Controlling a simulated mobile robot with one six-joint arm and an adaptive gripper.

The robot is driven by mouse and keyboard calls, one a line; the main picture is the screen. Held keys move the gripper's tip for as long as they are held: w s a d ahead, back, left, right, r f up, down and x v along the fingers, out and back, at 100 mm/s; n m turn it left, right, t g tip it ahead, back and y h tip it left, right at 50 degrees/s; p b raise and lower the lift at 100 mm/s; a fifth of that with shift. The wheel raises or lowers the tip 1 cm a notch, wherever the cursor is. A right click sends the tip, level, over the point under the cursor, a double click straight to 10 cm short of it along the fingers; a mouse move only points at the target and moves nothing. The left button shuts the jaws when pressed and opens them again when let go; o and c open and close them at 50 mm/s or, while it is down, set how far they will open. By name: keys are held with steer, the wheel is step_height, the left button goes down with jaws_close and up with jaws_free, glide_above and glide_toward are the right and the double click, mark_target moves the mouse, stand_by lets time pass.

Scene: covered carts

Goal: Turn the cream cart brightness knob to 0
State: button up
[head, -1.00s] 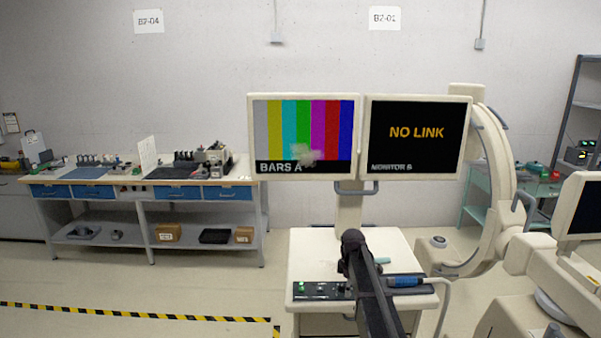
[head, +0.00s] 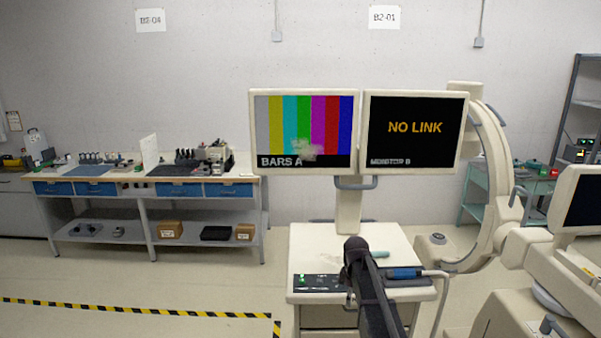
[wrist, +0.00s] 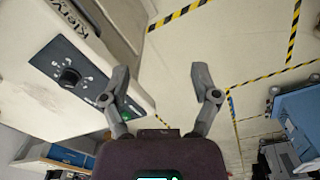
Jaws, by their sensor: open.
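The cream cart (head: 310,243) stands in front of me in the head view, with two monitors above it. Its dark control panel (head: 312,283) with a green light lies along the front edge, partly behind my arm. In the wrist view the black knob (wrist: 70,76) sits on the panel (wrist: 45,62), with white marks around it. The knob's setting is too small to read. My gripper (wrist: 160,85) is open and empty, to the right of the knob. Its left finger overlaps the panel's end near the green light (wrist: 126,119). My arm hides the gripper in the head view.
The left monitor (head: 303,130) shows colour bars; the right monitor (head: 415,128) reads NO LINK. A blue-handled item (head: 403,273) lies right of my arm on the cart. A cream C-shaped machine (head: 490,190) stands at the right. The floor left of the cart is open.

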steer(key=s+f+m+b, duration=0.4)
steer(key=s+m, duration=0.2)
steer(key=s, duration=0.6)
steer(key=s+f+m+b, duration=0.4)
steer(key=s+m, duration=0.3)
steer(key=s, duration=0.5)
steer(key=shift+s+d+f, duration=0.2)
steer(key=shift+s+f, duration=0.1)
steer(key=shift+s, duration=0.1)
stand_by(0.6)
